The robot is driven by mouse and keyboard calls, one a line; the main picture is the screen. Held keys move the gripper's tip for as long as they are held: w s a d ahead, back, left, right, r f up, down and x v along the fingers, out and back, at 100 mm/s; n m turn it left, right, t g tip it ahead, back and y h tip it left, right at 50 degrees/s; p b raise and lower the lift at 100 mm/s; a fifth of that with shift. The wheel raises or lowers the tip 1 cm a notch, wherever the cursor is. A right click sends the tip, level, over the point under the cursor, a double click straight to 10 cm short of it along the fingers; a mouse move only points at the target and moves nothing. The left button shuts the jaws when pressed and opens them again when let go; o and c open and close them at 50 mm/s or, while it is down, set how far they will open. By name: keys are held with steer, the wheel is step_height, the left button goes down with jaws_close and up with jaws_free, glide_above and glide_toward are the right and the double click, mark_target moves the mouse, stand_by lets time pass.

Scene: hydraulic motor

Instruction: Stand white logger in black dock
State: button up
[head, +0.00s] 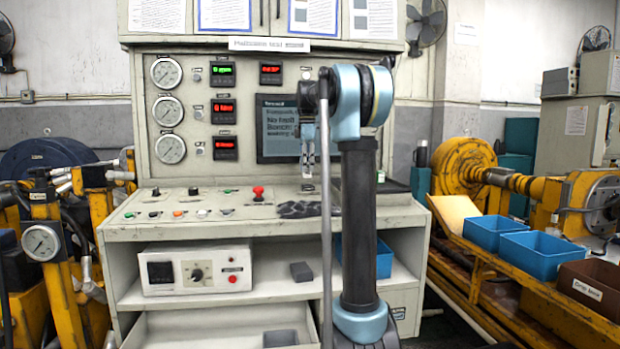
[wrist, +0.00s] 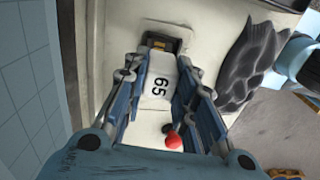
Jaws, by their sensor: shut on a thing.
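The white logger (wrist: 160,86), marked "65", sits between the fingers of my gripper (wrist: 164,62) in the wrist view. My gripper is shut on it. The black dock (wrist: 165,41), with a yellowish part, shows just beyond the logger's far end. I cannot tell whether the logger touches the dock or is inside it.
A red knob (wrist: 173,142) stands close to the right finger; it also shows on the console desk (head: 258,192). Dark gloves (wrist: 250,65) lie to the right, also on the desk in the head view (head: 297,209). The gauge panel (head: 215,160) rises behind.

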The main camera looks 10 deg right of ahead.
mark_target(307, 175)
steer(key=shift+f, duration=1.9)
steer(key=shift+f, duration=0.3)
steer(key=o, duration=1.1)
steer(key=shift+c, duration=0.2)
step_height(307, 175, up, 13)
steer(key=shift+f, duration=0.15)
